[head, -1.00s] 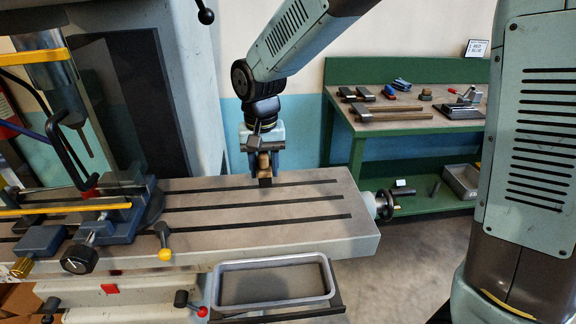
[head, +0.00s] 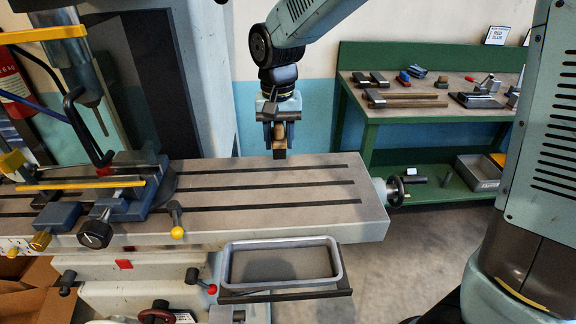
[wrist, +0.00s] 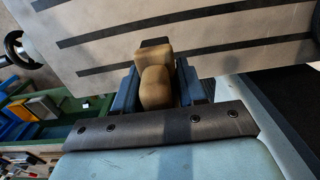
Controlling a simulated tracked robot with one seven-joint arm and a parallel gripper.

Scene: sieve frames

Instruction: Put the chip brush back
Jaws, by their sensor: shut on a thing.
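The chip brush (head: 280,137) is in my gripper (head: 279,132), over the back edge of the milling table in the head view. Its wooden handle (wrist: 156,85) shows end-on between the two blue-grey fingers in the wrist view. My gripper is shut on the handle. The dark lower part of the brush points down toward the table; I cannot tell whether it touches. The slotted milling table (head: 300,192) lies below and in front of it. A grey tray (head: 232,265) hangs at the table's front.
A machine vise (head: 120,196) with a yellow-edged guard stands on the left of the table. A green workbench (head: 430,110) with tools stands at the back right. A handwheel (head: 396,191) sticks out at the table's right end. The table's right half is clear.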

